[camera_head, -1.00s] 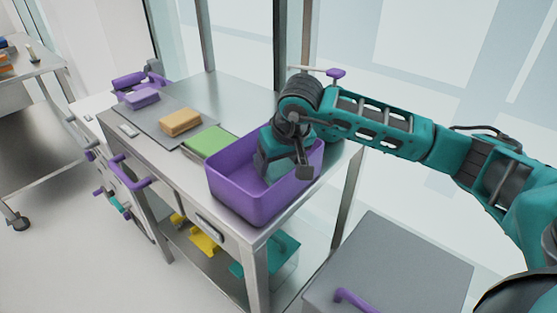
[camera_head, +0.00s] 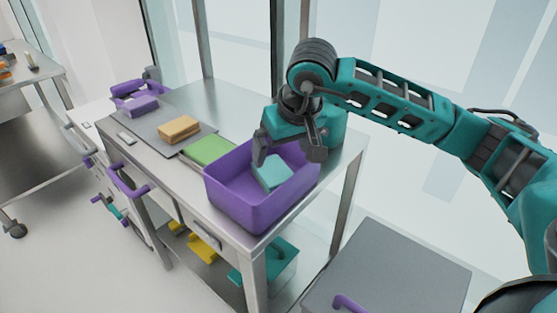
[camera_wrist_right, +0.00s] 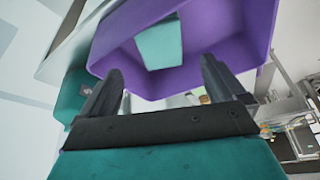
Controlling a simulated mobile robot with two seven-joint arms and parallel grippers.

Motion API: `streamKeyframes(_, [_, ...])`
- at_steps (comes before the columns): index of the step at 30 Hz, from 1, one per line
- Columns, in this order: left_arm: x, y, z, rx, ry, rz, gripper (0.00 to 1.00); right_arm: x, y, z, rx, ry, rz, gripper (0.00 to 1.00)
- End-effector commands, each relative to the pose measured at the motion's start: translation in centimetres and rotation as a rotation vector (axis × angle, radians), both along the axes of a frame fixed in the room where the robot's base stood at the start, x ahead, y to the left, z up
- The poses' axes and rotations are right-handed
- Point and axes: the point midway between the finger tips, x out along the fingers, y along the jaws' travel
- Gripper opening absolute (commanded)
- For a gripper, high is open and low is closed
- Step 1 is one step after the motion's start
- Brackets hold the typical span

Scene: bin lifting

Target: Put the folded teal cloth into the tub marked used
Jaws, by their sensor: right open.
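The folded teal cloth (camera_head: 270,173) lies inside the purple tub (camera_head: 236,203), against its inner side. The cloth also shows in the right wrist view (camera_wrist_right: 160,44), in the tub (camera_wrist_right: 230,38) beyond the fingers. My right gripper (camera_head: 288,154) is open and empty above the tub's far rim, apart from the cloth; its two spread fingers show in the wrist view (camera_wrist_right: 161,76). No "used" marking is readable on the tub. My left gripper is not in view.
The tub stands at the near end of a steel table (camera_head: 225,102). A grey box top (camera_head: 400,265) is at lower right.

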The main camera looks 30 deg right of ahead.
Motion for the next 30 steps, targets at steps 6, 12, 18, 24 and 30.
streamKeyframes(6, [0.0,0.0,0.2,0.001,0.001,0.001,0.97,-1.2,0.0,3.2,0.000,-0.003,0.000,0.97])
streamKeyframes(12, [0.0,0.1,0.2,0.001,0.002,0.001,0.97,-1.6,0.0,3.9,0.000,0.001,-0.001,0.97])
streamKeyframes(18, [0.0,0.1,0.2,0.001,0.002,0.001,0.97,-1.6,0.0,3.9,0.000,0.001,-0.001,0.97])
streamKeyframes(24, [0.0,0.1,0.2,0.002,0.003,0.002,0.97,-1.6,0.1,3.9,-0.001,0.001,0.000,0.97])
streamKeyframes(30, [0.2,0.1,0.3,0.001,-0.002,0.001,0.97,-1.6,0.1,3.9,0.000,0.001,0.000,0.97])
